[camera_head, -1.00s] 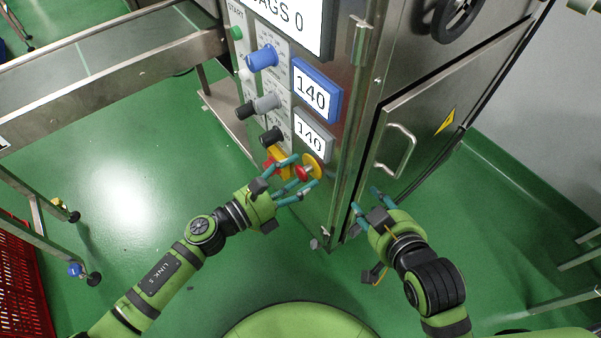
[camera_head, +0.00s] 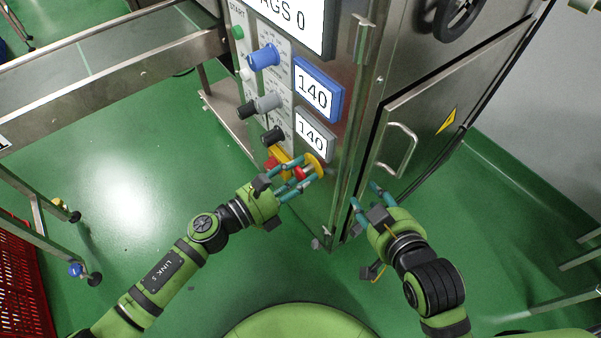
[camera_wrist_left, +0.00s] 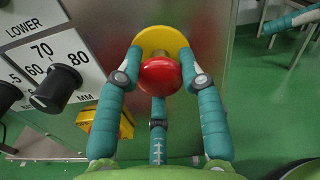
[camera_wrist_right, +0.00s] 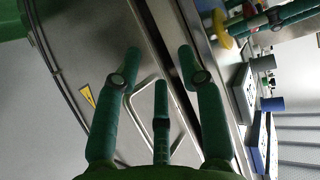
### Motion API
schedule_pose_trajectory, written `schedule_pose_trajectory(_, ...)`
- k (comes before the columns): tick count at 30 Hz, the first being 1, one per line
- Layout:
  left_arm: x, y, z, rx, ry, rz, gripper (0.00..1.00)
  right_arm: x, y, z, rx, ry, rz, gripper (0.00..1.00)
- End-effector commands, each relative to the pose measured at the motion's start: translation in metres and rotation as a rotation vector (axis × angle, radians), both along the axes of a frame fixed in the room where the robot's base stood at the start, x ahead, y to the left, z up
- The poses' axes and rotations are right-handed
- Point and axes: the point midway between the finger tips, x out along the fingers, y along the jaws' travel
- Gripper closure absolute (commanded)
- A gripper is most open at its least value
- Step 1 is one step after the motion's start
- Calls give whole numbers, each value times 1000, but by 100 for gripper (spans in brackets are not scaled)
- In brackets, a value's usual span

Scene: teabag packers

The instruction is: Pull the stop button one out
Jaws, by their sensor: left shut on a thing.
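The stop button is a red mushroom head (camera_wrist_left: 160,77) on a yellow disc (camera_wrist_left: 160,40) low on the machine's front panel. In the head view, the red head (camera_head: 299,173) and the yellow disc (camera_head: 316,165) are partly covered by fingers. My left gripper (camera_head: 305,172) is shut on the red button, with fingertips at both sides of it near the disc; a third finger is below it in the left wrist view. My right gripper (camera_head: 365,195) is open and empty in front of the machine's side door, beside the cabinet edge.
Dark knobs (camera_head: 273,135) and two displays reading 140 sit above the button. A yellow-and-red switch (camera_head: 277,157) is close to its left. A door handle (camera_head: 398,150) is near my right gripper. A conveyor (camera_head: 120,75) stands at left. Green floor is free between.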

Motion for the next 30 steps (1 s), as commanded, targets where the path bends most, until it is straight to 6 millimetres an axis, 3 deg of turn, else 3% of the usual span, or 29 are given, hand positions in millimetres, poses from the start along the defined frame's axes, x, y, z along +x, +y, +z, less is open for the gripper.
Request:
schedule_pose_trajectory(7, -5, 0, -8, 9, 12, -8, 100, 1, 1, 2, 3, -12, 3, 60)
schedule_pose_trajectory(8, -5, 0, -8, 9, 12, -8, 50, 1, 1, 2, 3, -11, 3, 60)
schedule_pose_trajectory(9, -5, 0, -8, 10, 12, -8, 37, 1, 1, 2, 3, -11, 3, 60)
schedule_pose_trajectory(21, -5, 4, -5, 5, 7, -3, 37, 0, 1, 1, 2, -7, 4, 60)
schedule_pose_trajectory(30, -38, 47, -6, 9, 11, -4, 37, 1, 1, 1, 3, -8, 4, 60)
